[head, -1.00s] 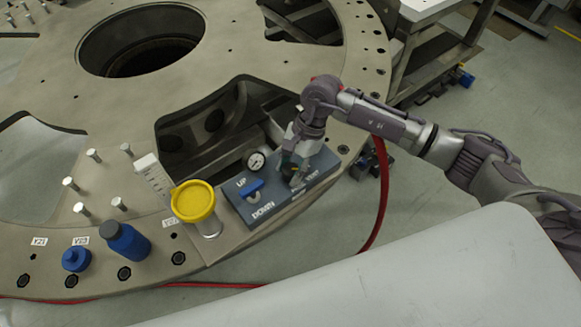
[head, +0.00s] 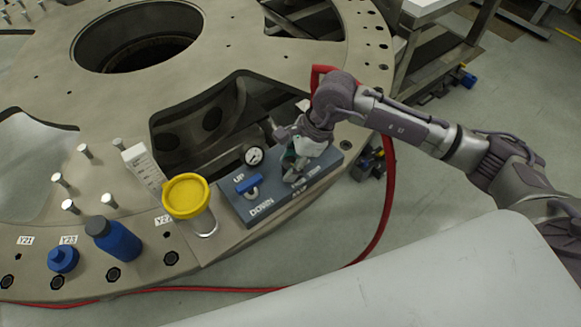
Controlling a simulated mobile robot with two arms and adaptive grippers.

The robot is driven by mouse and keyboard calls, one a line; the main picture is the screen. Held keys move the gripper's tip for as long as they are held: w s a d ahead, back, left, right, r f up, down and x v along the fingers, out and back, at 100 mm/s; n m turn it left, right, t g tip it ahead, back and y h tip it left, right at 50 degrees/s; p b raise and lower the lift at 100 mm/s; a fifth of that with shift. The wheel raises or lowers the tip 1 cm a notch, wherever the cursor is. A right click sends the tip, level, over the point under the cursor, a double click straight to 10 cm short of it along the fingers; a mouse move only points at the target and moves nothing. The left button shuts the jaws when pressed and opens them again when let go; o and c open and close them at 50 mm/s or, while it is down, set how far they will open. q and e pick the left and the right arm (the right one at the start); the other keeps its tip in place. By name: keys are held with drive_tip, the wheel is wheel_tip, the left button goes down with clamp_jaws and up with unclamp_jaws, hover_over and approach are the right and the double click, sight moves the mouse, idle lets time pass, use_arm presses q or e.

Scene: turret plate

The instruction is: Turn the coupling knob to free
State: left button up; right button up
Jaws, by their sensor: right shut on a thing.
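The grey-blue control panel (head: 273,203) sits on the near right edge of the round plate. It carries a blue lever (head: 249,186) between the words UP and DOWN, and a round gauge (head: 254,156). My right gripper (head: 294,172) reaches down over the panel's right half and is shut on the coupling knob there. The fingers and wrist hide most of the knob, so its pointing direction cannot be read. The lettering beside it is partly covered and too small to read. My left gripper is not in view.
A clear jar with a yellow lid (head: 186,196) stands just left of the panel. A red hose (head: 384,215) runs around the plate's edge. The plate has large openings.

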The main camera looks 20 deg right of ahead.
drive_tip(key=shift+m+t+b, duration=0.7)
drive_tip(key=shift+m+b, duration=0.4)
drive_tip(key=shift+m, duration=0.4)
drive_tip(key=shift+h, duration=0.3)
drive_tip(key=o, duration=1.1)
drive_tip(key=shift+o, duration=0.2)
drive_tip(key=v, duration=1.2)
